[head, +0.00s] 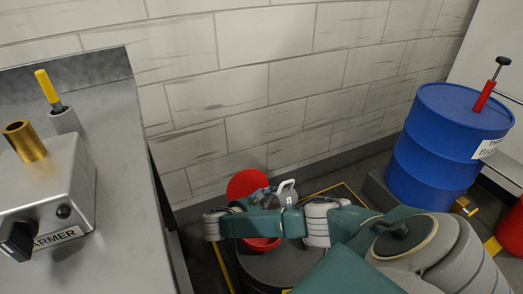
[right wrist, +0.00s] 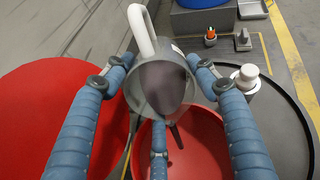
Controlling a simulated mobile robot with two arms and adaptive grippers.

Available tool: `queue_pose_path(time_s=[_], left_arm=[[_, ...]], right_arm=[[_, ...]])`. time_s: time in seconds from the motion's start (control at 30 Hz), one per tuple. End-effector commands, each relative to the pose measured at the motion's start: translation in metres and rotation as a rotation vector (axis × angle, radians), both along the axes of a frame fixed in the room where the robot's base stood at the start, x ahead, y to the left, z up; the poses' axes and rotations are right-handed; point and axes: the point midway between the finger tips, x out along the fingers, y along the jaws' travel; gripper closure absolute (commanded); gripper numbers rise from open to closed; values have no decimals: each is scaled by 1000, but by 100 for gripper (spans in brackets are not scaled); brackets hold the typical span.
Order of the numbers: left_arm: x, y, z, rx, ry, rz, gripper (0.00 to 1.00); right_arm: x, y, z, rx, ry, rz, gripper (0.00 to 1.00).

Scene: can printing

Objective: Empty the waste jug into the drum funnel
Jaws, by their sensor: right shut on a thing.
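The waste jug is grey with a white handle (head: 286,188) and sits in my right gripper (head: 258,197). In the right wrist view the blue fingers of this gripper (right wrist: 162,75) close around the jug (right wrist: 137,88). Its mouth faces the camera and looks dark inside, and the jug appears tilted. The red funnel (right wrist: 200,145) lies below it; in the head view my arm mostly hides the funnel (head: 262,244). A dark strip shows just below the jug's rim; I cannot tell whether it is liquid. My left gripper is not in view.
The funnel stands on a dark drum top (head: 290,268). A round red lid (head: 246,182) is behind it, near the wall. A white knob (right wrist: 247,76) stands on the drum top. A blue drum (head: 440,150) stands right, a steel counter (head: 110,210) left.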

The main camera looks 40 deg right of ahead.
Motion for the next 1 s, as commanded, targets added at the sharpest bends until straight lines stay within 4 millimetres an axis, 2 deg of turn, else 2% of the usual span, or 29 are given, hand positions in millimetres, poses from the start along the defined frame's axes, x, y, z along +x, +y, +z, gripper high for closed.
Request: queue_pose_path(time_s=[0.6,1.0], left_arm=[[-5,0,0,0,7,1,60],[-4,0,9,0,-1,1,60]], right_arm=[[0,2,2,-59,-3,0,76],[0,4,3,-101,-3,0,76]])
